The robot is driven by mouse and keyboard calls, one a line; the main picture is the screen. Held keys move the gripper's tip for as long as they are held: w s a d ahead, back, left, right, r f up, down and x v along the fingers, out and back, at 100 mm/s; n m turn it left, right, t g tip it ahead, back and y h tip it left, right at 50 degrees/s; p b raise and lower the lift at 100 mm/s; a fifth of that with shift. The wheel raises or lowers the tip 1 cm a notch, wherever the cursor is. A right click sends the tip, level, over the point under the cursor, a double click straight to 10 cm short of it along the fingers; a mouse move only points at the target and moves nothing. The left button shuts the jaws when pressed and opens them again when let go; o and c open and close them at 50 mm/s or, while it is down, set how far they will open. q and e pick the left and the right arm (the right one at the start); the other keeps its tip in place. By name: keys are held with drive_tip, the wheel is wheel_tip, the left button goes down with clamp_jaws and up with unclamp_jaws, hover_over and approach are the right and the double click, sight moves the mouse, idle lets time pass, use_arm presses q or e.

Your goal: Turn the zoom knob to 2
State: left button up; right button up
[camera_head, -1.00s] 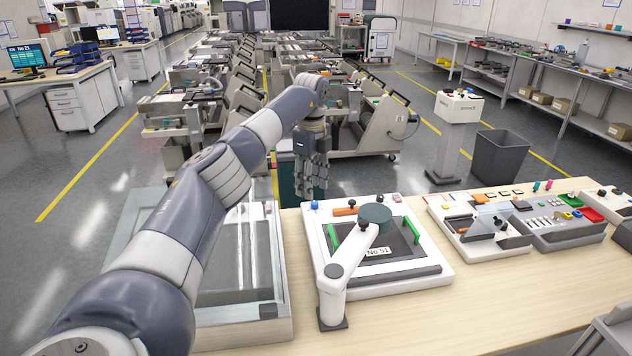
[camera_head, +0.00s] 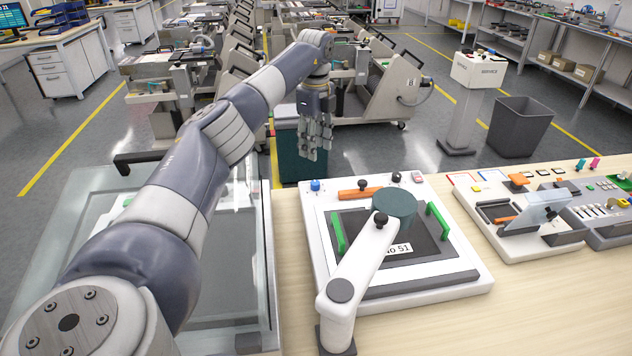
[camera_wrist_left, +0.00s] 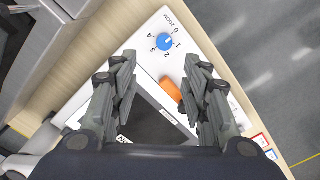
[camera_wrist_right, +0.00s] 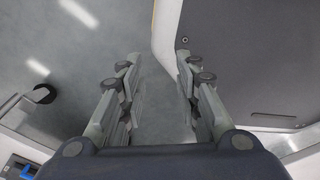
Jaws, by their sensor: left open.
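The zoom knob (camera_head: 315,185) is a small blue dial at the back left corner of a white device (camera_head: 455,283) on the table. In the left wrist view the knob (camera_wrist_left: 165,41) has the printed numbers 0 to 4 and the word ZOOM around it. A pale mark shows on its face, too small to tell which number it points to. My left gripper (camera_head: 317,147) is open and empty, raised above and beyond the knob, not touching it. My right gripper (camera_wrist_right: 157,68) is open and empty in its own wrist view and is not in the head view.
The device carries an orange handle (camera_head: 359,194), green handles (camera_head: 438,221), a dark green cylinder (camera_head: 396,203) and a white arm (camera_head: 352,270). A glass-lidded box (camera_head: 238,180) stands left of it. More devices (camera_head: 520,215) stand to the right. Bare wooden table lies between.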

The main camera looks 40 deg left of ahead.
sight(315, 182)
use_arm(q)
drive_tip(key=f, duration=1.1)
drive_tip(key=shift+w+a, duration=0.3)
drive_tip(key=shift+w, duration=0.05)
drive_tip(key=shift+f, duration=0.5)
use_arm(e)
drive_tip(key=shift+s+d+f, duration=0.15)
drive_tip(key=shift+s+f, duration=0.1)
drive_tip(key=shift+f, duration=0.05)
use_arm(q)
clamp_jaws()
use_arm(e)
drive_tip(key=shift+a, duration=0.45)
